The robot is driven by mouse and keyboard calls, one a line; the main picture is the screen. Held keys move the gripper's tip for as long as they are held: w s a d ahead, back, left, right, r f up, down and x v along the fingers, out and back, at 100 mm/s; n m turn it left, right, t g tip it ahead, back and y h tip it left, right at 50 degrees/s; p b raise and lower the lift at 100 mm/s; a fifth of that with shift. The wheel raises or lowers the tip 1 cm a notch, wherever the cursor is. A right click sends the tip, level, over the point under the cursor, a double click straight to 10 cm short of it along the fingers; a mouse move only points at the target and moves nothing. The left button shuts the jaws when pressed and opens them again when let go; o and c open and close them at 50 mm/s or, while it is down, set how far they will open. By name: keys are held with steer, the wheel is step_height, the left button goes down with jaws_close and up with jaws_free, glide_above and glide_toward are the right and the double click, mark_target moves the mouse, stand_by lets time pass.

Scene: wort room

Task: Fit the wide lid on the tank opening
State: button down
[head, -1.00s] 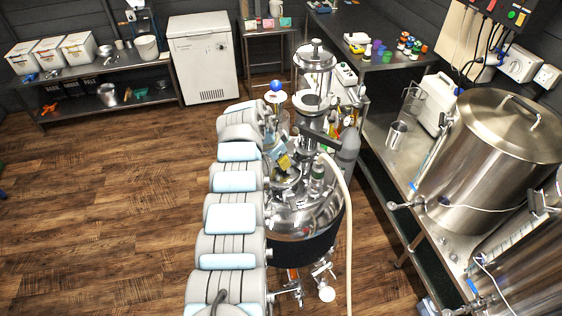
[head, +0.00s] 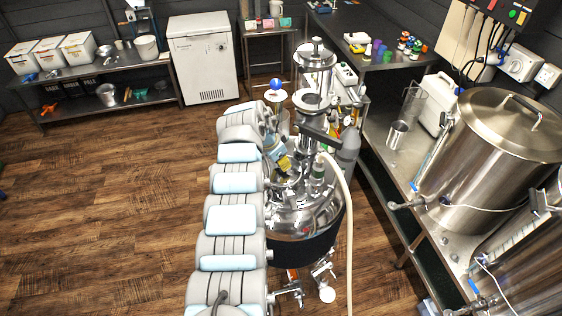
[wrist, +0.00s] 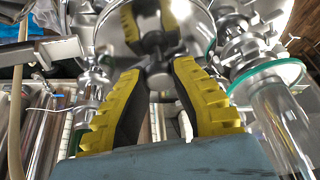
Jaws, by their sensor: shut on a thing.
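The steel tank (head: 305,222) stands ahead in the head view, its domed top crowded with fittings. My gripper (head: 287,168) is low over the left part of that top. In the wrist view my gripper (wrist: 157,72) has its yellow fingers closed at the tips on the middle of a shiny round metal disc, which I take to be the wide lid (wrist: 198,22).
A tall glass-and-steel column (head: 314,75) and a cream hose (head: 347,210) stand close by on the tank. A clear tube with a green ring (wrist: 280,125) is near the fingers in the wrist view. A steel bench with a large kettle (head: 495,150) is at right.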

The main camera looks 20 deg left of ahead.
steer(key=c, duration=1.3)
jaws_free()
steer(key=shift+c, duration=0.2)
steer(key=shift+p+v, duration=1.1)
steer(key=shift+v, duration=0.25)
steer(key=v, duration=0.8)
steer(key=shift+p, duration=0.45)
steer(key=shift+a+r, duration=0.1)
